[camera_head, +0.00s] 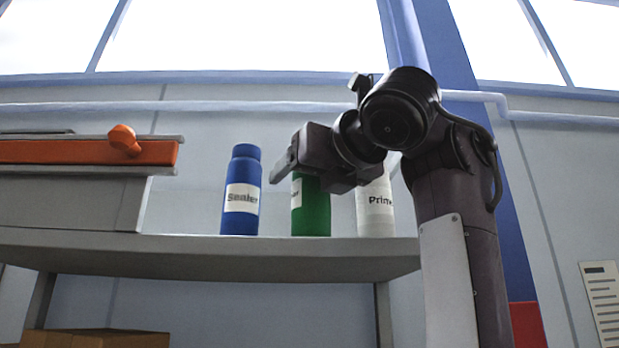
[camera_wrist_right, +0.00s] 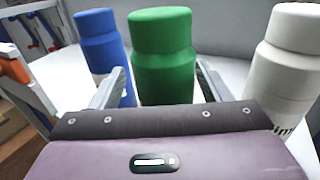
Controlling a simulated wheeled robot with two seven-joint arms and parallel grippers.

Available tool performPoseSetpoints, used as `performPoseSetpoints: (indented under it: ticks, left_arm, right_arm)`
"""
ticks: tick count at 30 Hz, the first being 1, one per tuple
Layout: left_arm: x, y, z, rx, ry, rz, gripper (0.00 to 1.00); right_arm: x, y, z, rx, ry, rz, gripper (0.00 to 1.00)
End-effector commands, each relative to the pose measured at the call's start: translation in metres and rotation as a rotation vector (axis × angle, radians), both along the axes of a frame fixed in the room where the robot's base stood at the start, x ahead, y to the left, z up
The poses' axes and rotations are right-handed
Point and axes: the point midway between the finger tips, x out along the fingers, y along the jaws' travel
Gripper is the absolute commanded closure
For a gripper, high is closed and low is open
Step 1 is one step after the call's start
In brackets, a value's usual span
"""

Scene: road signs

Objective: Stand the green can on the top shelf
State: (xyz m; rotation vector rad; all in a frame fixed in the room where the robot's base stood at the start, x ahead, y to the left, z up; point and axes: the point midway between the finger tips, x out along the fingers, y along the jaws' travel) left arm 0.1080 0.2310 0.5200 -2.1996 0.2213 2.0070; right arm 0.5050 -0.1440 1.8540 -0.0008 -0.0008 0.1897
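The green can (camera_head: 312,212) stands upright on the grey top shelf (camera_head: 220,258), between a blue Sealer can (camera_head: 241,195) and a white Primer can (camera_head: 375,212). My right gripper (camera_head: 288,168) is in front of the green can's upper part and hides its top in the head view. In the right wrist view the green can (camera_wrist_right: 163,60) rises between the two fingers, with a small gap showing on each side. The fingers are open. How far they reach around the can is hard to tell. My left gripper is not in view.
In the right wrist view the blue can (camera_wrist_right: 102,50) is close beside one finger, and the white can (camera_wrist_right: 290,60) is on the other side. A grey case with an orange bar (camera_head: 80,152) is at the shelf's left. A cardboard box (camera_head: 95,338) is below.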

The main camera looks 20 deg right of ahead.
Motion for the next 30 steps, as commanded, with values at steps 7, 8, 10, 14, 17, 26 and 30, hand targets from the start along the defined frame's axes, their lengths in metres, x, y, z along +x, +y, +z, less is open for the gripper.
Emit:
performPoseSetpoints:
  ticks: [7, 8, 10, 14, 17, 26, 30]
  left_arm:
    - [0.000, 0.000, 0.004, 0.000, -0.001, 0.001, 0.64]
    - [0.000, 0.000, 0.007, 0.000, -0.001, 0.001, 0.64]
    - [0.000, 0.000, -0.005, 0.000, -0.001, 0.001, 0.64]
    - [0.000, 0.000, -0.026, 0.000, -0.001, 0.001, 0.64]
    - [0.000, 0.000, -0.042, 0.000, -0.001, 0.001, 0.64]
    - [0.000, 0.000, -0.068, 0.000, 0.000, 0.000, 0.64]
    - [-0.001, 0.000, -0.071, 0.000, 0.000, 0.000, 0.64]
  right_arm:
    - [0.000, 0.000, 0.004, 0.001, 0.000, 0.000, 0.29]
    - [0.000, 0.000, 0.006, 0.001, -0.001, 0.001, 0.29]
    - [-0.008, -0.001, 0.000, 0.003, -0.003, 0.002, 0.29]
    - [-0.034, -0.006, -0.003, 0.001, -0.005, 0.002, 0.29]
    - [-0.057, -0.010, -0.003, 0.000, -0.005, 0.002, 0.29]
    - [-0.108, -0.020, 0.001, 0.000, -0.001, 0.001, 0.29]
    - [-0.117, -0.022, 0.002, 0.000, 0.000, 0.001, 0.29]
